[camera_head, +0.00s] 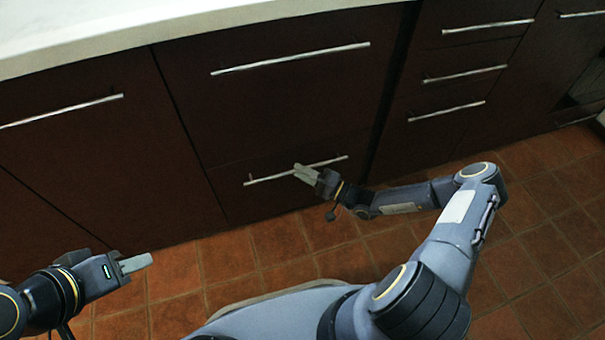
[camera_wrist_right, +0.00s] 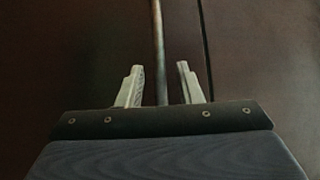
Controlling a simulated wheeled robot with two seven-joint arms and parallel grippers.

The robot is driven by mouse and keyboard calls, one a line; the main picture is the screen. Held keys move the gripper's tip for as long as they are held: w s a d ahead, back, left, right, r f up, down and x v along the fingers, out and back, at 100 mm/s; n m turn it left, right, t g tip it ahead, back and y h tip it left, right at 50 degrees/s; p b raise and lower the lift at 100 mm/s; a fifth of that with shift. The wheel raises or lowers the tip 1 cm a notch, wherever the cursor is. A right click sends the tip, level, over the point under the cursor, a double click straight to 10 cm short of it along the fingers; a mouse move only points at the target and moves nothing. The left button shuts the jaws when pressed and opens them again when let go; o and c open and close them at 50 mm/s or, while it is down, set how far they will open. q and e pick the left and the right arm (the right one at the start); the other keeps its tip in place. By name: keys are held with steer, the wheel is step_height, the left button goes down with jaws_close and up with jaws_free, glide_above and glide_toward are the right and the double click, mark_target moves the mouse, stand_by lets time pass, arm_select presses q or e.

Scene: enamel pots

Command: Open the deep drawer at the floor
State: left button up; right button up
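The deep drawer at the floor (camera_head: 262,199) is a dark brown front, low in the cabinet row, and looks closed. Its long metal handle (camera_head: 265,179) runs across its upper part. My right gripper (camera_head: 302,171) is at the middle of this handle. In the right wrist view its fingers (camera_wrist_right: 158,88) are apart, with the handle bar (camera_wrist_right: 157,40) passing between them and a gap on each side. My left gripper (camera_head: 134,264) is low at the left, away from the cabinets, over the floor; whether its fingers are apart cannot be made out.
Another front with a handle (camera_head: 62,111) is at the left, and a stack of drawers (camera_head: 455,75) is at the right. A pale countertop (camera_head: 110,25) runs along the top. The tiled floor (camera_head: 255,250) before the drawer is clear.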

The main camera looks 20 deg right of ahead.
steer(key=shift+a, duration=0.1)
jaws_close()
stand_by(0.3)
